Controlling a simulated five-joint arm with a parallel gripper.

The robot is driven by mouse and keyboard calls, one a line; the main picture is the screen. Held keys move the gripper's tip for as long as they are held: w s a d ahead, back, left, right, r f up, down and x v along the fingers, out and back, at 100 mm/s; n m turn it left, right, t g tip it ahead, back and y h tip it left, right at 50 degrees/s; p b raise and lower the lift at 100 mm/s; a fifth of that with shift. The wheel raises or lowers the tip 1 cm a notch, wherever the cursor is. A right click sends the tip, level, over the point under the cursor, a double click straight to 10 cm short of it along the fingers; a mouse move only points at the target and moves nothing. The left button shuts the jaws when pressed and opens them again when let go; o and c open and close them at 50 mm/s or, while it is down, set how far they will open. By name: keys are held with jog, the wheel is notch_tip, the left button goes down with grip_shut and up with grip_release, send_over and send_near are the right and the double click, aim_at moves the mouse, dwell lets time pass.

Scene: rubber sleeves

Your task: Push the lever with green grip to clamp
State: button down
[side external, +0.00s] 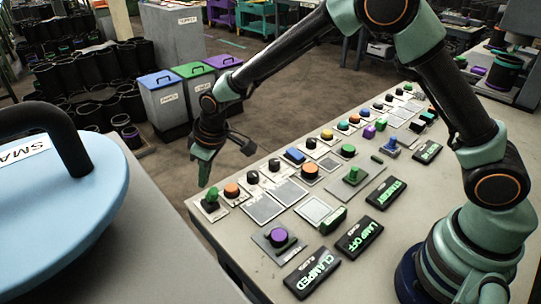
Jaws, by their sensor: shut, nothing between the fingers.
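A small control with a green top (211,194) and a black lower part stands on a pale plate at the near-left end of the grey console (232,225). It looks like the green-gripped lever, but it is too small to be sure. My gripper (204,180) is shut and empty, pointing down just above and slightly left of this green top. I cannot tell whether they touch. A black display (312,273) at the front reads "CLAMPED".
An orange knob (231,190) sits close right of the green top, with several knobs and buttons beyond. A purple knob (279,237) and a "LAMP OFF" display (359,236) are nearer. A large blue lid (65,215) fills the left foreground.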

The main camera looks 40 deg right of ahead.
notch_tip(320, 180, up, 7)
dwell(0.8)
jog(key=s+d+r+m, duration=0.1)
jog(key=s+d+r, duration=0.2)
jog(key=d+r, duration=0.3)
jog(key=s+d+r+m+t, duration=0.1)
jog(key=s+d+r+m, duration=0.1)
jog(key=s+d, duration=0.5)
jog(key=s+d+r+m+t+h, duration=0.1)
jog(key=s+d+r+m, duration=0.2)
jog(key=s+d, duration=0.4)
jog(key=s, duration=0.3)
jog(key=shift+s+d, duration=0.25)
jog(key=shift+d, duration=0.05)
